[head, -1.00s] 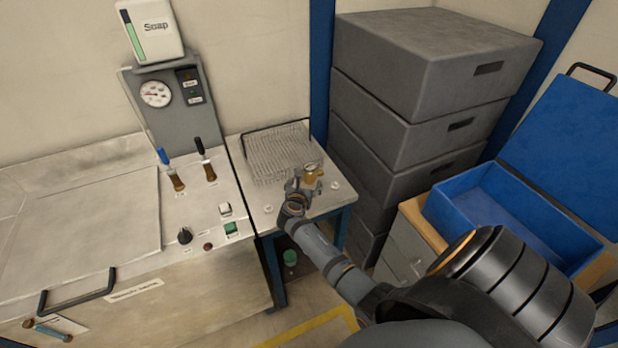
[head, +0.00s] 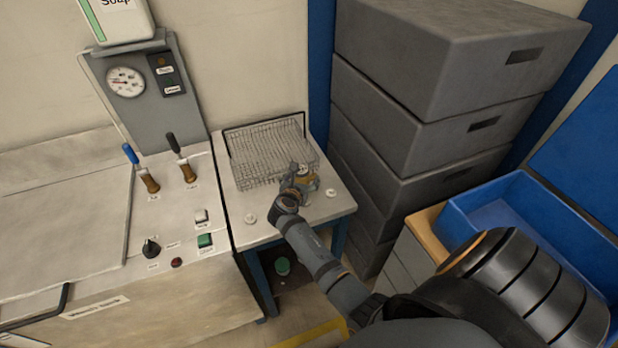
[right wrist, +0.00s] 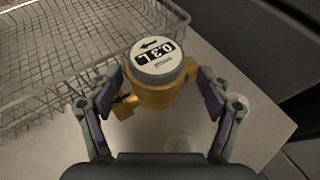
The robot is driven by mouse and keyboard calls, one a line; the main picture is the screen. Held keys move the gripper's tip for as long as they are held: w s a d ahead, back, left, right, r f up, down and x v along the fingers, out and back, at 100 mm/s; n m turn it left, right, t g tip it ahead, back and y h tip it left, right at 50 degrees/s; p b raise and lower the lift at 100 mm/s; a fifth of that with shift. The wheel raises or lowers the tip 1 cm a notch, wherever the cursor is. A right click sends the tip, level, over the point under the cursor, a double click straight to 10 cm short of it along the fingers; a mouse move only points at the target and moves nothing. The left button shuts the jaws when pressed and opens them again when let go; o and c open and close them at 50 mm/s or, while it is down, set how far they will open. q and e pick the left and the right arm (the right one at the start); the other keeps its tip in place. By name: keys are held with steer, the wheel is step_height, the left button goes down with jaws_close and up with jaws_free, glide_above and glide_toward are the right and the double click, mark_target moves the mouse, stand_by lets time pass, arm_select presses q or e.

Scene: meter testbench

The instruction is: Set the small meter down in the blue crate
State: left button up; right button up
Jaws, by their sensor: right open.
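The small meter is a brass body with a round white-and-grey dial face (right wrist: 155,62). It stands on the small side table (head: 330,205) beside the wire basket, and in the head view the small meter (head: 306,182) is partly hidden by my gripper. My right gripper (right wrist: 167,92) is open, with one finger on each side of the meter's brass body; I cannot tell whether they touch it. In the head view my right gripper (head: 294,190) is at the meter. The blue crate (head: 500,205) is at the right, open and partly hidden by my arm. My left gripper is not in view.
The wire basket (head: 262,155) stands right behind the meter. A stack of grey boxes (head: 400,130) rises between the side table and the crate. The test bench with levers and a gauge (head: 126,82) is at the left. Small white discs (head: 250,218) sit on the side table.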

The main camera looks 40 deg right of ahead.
steer(key=shift+s+a+r, duration=0.15)
steer(key=shift+a+r, duration=0.2)
steer(key=shift+a, duration=0.1)
steer(key=shift+s+a+r, duration=0.25)
steer(key=shift+a+r, duration=0.05)
steer(key=shift+a, duration=0.1)
steer(key=c, duration=0.7)
steer(key=shift+d+f, duration=0.15)
steer(key=shift+d, duration=0.05)
steer(key=shift+c, duration=1.4)
steer(key=shift+f, duration=0.1)
steer(key=c, duration=0.5)
jaws_close()
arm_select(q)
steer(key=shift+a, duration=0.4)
